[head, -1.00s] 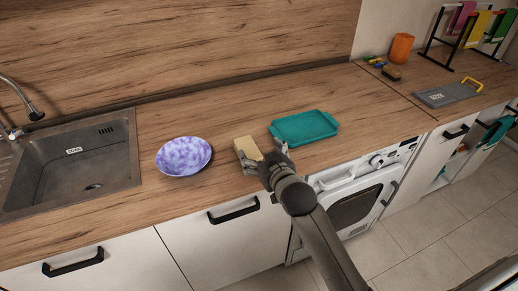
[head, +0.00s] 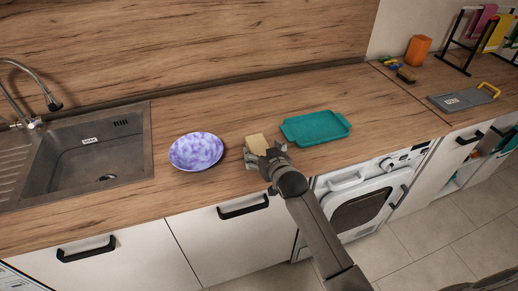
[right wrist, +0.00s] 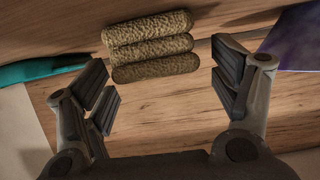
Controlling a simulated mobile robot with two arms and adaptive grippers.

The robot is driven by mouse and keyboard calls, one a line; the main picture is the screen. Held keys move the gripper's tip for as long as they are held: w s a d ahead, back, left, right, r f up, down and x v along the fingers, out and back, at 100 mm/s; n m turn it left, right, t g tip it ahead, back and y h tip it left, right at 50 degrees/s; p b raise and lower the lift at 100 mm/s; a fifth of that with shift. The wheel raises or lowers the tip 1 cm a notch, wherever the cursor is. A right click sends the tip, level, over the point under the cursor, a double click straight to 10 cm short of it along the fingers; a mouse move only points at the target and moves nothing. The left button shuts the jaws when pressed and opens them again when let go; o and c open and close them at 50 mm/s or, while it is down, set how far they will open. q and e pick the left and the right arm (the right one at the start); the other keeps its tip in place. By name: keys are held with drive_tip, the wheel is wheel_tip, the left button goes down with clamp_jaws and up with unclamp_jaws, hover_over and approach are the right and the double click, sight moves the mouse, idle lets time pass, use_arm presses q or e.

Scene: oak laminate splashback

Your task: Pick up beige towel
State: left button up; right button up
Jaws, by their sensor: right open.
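The beige towel (head: 257,143) lies on the wooden counter between the purple-and-white plate and the teal tray. In the right wrist view the towel (right wrist: 152,47) shows as a ribbed, rolled bundle beyond the fingertips. My right gripper (head: 265,157) is at the towel's near side in the head view and hides its lower part. In the right wrist view the right gripper (right wrist: 165,88) is open, its fingers apart with bare counter between them. The towel lies ahead of that gap, not gripped. My left gripper is not in view.
The plate (head: 196,151) stands left of the towel and the teal tray (head: 318,128) right of it, both close. A sink (head: 100,160) is at the left. A grey board (head: 462,99), orange cup (head: 417,50) and towel rack (head: 457,43) are at the right.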

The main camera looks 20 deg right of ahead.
sight(261, 151)
drive_tip(key=shift+x, duration=1.5)
drive_tip(key=c, duration=1.2)
